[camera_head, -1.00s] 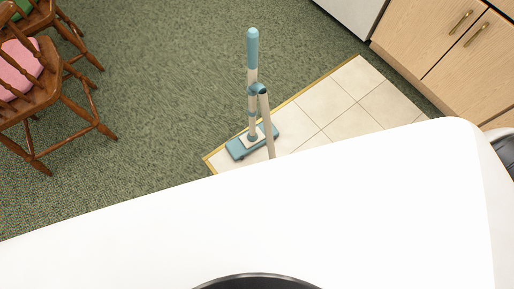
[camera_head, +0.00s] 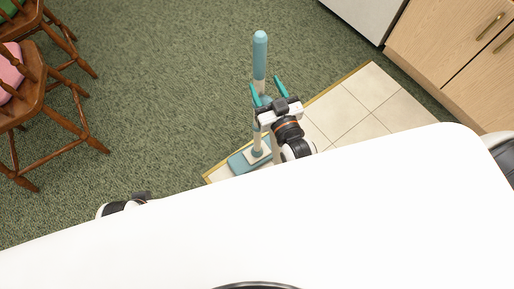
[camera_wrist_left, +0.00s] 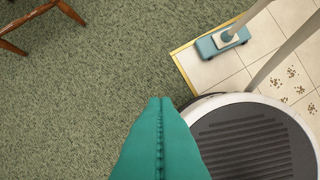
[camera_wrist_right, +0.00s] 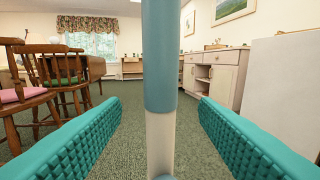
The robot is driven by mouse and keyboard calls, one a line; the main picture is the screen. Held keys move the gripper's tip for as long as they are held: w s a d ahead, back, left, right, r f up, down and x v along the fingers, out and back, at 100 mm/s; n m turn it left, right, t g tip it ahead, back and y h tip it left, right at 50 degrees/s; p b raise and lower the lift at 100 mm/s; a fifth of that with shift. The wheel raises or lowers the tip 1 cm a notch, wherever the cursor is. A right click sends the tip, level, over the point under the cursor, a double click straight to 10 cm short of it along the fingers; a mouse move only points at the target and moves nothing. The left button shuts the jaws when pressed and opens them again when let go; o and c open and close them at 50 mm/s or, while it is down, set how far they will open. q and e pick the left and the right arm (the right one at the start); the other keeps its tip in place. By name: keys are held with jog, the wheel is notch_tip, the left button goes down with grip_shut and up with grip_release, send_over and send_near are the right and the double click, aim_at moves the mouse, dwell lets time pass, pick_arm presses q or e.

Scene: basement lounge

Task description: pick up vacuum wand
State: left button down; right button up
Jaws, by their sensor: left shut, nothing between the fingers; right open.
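The vacuum wand (camera_head: 260,58) stands upright, with a teal grip on a pale tube. Its teal floor head (camera_head: 241,162) rests at the corner of the tiled patch and also shows in the left wrist view (camera_wrist_left: 222,41). My right gripper (camera_head: 266,88) is open at the wand's upper part. In the right wrist view the wand (camera_wrist_right: 161,60) stands upright and centred between the two spread teal fingers, touching neither. My left gripper (camera_wrist_left: 160,102) is shut and empty over the carpet; only its wrist shows in the head view.
Wooden chairs (camera_head: 45,95) stand at the left. Wooden cabinets (camera_head: 450,45) and a white appliance (camera_head: 358,12) are at the upper right. Brown crumbs (camera_wrist_left: 290,84) lie on the tiles (camera_head: 345,105). Green carpet (camera_head: 165,80) is clear between the chairs and the wand.

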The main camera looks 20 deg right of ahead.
aim_at(261, 77)
jog(key=shift+w+a+r+b, duration=0.1)
jog(key=shift+w+b, duration=0.2)
jog(key=shift+w, duration=1.05)
jog(key=shift+w+a+r+b, duration=0.1)
jog(key=shift+w+b, duration=0.15)
jog(key=shift+w, duration=1.1)
jog(key=shift+c, duration=1)
jog(key=c, duration=0.3)
jog(key=shift+c, duration=1.4)
grip_shut()
pick_arm(q)
jog(key=v, duration=0.3)
jog(key=shift+a+r, duration=0.35)
jog(key=shift+r, duration=0.05)
pick_arm(e)
jog(key=shift+r, duration=0.2)
